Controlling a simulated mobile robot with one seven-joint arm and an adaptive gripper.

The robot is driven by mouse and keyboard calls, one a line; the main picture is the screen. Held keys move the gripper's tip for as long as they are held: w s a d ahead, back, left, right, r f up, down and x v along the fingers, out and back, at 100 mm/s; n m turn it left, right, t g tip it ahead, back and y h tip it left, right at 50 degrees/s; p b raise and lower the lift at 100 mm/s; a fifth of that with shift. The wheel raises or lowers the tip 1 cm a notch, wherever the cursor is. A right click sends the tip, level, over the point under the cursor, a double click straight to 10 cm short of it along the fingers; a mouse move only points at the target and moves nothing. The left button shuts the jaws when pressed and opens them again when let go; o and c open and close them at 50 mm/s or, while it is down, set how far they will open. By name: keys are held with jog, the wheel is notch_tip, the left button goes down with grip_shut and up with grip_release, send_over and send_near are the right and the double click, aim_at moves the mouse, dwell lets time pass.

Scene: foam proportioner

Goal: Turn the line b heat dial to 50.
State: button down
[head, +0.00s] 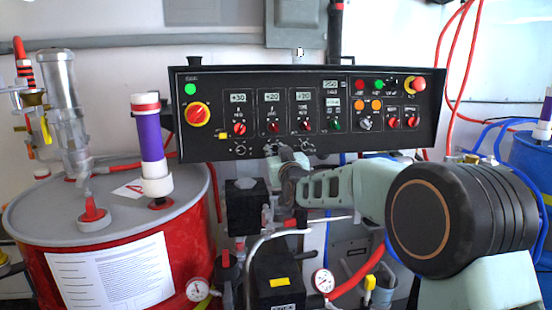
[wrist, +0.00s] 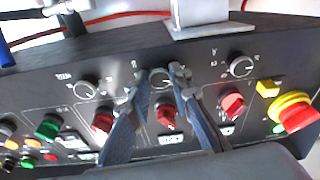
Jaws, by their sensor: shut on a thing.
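The black control panel (head: 350,146) carries a lower row of black dials with white scale marks. My gripper (head: 274,149) reaches up to the panel's lower edge at the middle dial of that row and hides it in the head view. In the wrist view, which looks at the panel upside down, my gripper (wrist: 158,82) has its two fingertips on either side of this middle dial (wrist: 160,77), shut on it. By its place this is the line b heat dial; its label and pointer cannot be read.
Neighbouring black dials sit to the right (wrist: 242,66) and left (wrist: 85,90) in the wrist view. A red knob (wrist: 167,117) lies between my fingers. A red drum (head: 110,265) stands below left.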

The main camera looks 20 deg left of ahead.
jog(key=m+h+b, duration=0.1)
jog(key=m, duration=0.4)
jog(key=shift+a+m+t, duration=0.15)
jog(key=shift+m+t, duration=0.15)
jog(key=shift+t, duration=0.1)
jog(key=m+h, duration=0.1)
jog(key=m, duration=0.2)
jog(key=m+p, duration=0.1)
jog(key=m, duration=0.2)
jog(key=shift+s+r+h, duration=0.1)
jog(key=shift+r+h, duration=0.05)
jog(key=shift+h, duration=0.25)
jog(key=m+h+p, duration=0.1)
jog(key=m+p, duration=0.1)
jog(key=m, duration=0.4)
jog(key=shift+r, duration=0.1)
jog(key=shift+m+g+h+p, duration=0.5)
jog(key=shift+m+p, duration=0.55)
jog(key=shift+m, duration=1.25)
jog(key=c, duration=1.7)
grip_release()
jog(key=shift+c, duration=0.2)
